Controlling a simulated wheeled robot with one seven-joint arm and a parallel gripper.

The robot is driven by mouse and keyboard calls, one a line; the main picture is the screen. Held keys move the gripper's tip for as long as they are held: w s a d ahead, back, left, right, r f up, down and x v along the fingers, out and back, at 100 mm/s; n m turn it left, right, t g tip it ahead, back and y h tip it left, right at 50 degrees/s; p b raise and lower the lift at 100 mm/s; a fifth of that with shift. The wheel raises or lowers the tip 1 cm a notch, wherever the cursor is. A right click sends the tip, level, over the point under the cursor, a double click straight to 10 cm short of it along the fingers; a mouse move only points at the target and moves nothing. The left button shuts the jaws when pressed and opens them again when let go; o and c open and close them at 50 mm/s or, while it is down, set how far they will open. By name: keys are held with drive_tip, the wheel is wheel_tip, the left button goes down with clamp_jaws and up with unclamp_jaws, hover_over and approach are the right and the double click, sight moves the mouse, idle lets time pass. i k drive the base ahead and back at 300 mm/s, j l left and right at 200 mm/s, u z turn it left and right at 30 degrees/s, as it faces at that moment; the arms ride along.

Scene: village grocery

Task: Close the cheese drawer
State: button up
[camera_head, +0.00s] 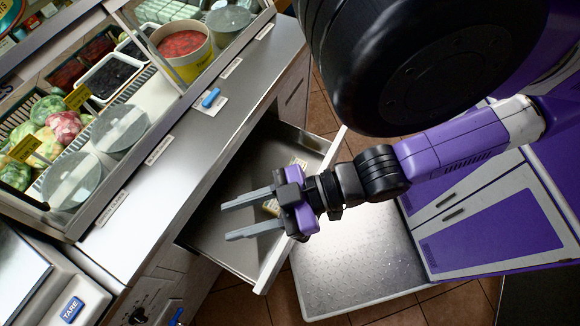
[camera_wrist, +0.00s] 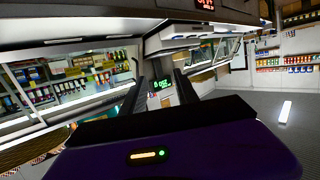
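A metal drawer (camera_head: 262,158) stands pulled out from under the counter in the head view. Pale yellowish pieces (camera_head: 271,207) show inside it, partly hidden by my gripper. My gripper (camera_head: 226,220) is over the open drawer, with its two grey fingers apart and pointing left towards the counter. Nothing is between the fingers. My wrist and forearm cross above the drawer's front panel and hide its middle. I cannot tell whether the gripper touches the drawer. In the wrist view, the dark fingers (camera_wrist: 158,88) are also apart, and the drawer cannot be made out.
The steel counter (camera_head: 165,185) runs along the drawer's left side, with a blue object (camera_head: 211,97) on it. A glass display case (camera_head: 120,128) with produce and tubs stands behind. A scale (camera_head: 25,285) is at the lower left. Tiled floor (camera_head: 240,302) shows below the drawer.

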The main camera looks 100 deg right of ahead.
sight(273, 143)
drive_tip(key=k+l+u, duration=0.15)
drive_tip(key=k+l, duration=0.25)
drive_tip(key=k+l+u, duration=0.1)
drive_tip(key=k+l, duration=0.2)
drive_tip(key=k, duration=0.2)
drive_tip(key=k+l+u, duration=0.15)
drive_tip(key=k+l, duration=0.15)
drive_tip(key=k, duration=0.15)
drive_tip(key=k+l+u, duration=0.1)
drive_tip(key=k, duration=0.4)
drive_tip(key=k+l+u, duration=0.15)
drive_tip(key=k+l, duration=0.15)
drive_tip(key=k, duration=0.2)
